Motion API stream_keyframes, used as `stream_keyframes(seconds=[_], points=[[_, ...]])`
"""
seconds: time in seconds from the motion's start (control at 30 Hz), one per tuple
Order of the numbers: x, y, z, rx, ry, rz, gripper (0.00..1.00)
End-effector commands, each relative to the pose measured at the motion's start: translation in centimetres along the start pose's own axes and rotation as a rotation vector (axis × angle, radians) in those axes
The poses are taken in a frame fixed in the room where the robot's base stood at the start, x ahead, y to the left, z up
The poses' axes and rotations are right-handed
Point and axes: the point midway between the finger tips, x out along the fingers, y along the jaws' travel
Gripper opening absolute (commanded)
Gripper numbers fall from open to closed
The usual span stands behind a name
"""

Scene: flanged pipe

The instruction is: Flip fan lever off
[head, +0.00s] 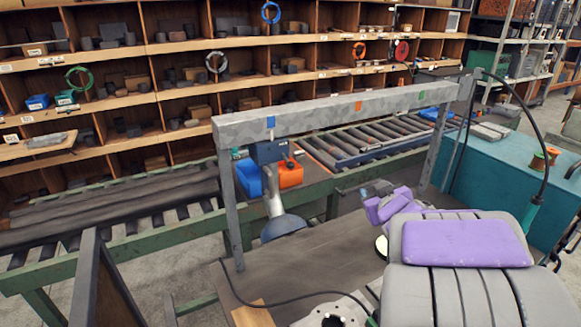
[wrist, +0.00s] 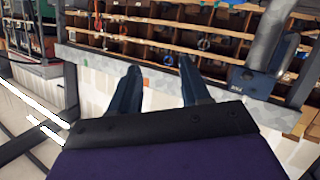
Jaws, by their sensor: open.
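A blue switch box (head: 269,151) hangs from the grey overhead beam at its left part. A small lever seems to show at its right side (head: 289,162), but its position is too small to tell. A metal duct (head: 273,190) runs down below the box to a round hood. In the wrist view the blue box (wrist: 252,83) is at the right, beside grey metal parts. My gripper (wrist: 160,68) is open and empty, its two dark fingers apart and pointing towards the beam. In the head view my gripper (head: 377,188) is right of and apart from the box, low over the bench.
The grey beam (head: 340,107) spans above the workbench (head: 325,255) on upright posts. Blue and orange bins (head: 290,174) stand just behind the duct. Roller conveyors (head: 370,145) and wooden shelves (head: 150,60) lie behind. A teal cabinet (head: 505,180) stands at right.

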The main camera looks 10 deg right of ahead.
Motion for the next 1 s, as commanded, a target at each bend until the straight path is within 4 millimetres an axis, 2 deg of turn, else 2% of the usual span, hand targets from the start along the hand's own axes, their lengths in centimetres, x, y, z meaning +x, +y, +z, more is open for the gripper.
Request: stream_keyframes(seconds=[0.1,0.2,0.4,0.5,0.73,1.0], points=[[1.3,-1.3,-1.1,-0.013,0.123,-0.108,0.47],[1.7,-3.0,-2.0,-0.008,0.224,-0.22,0.47],[1.0,-6.5,-2.7,0.037,0.375,-0.445,0.47],[0.2,-7.6,-2.9,0.061,0.423,-0.525,0.47],[-0.2,-8.8,-3.2,0.083,0.459,-0.592,0.47],[2.8,-10.9,-4.7,0.082,0.458,-0.594,0.47]])
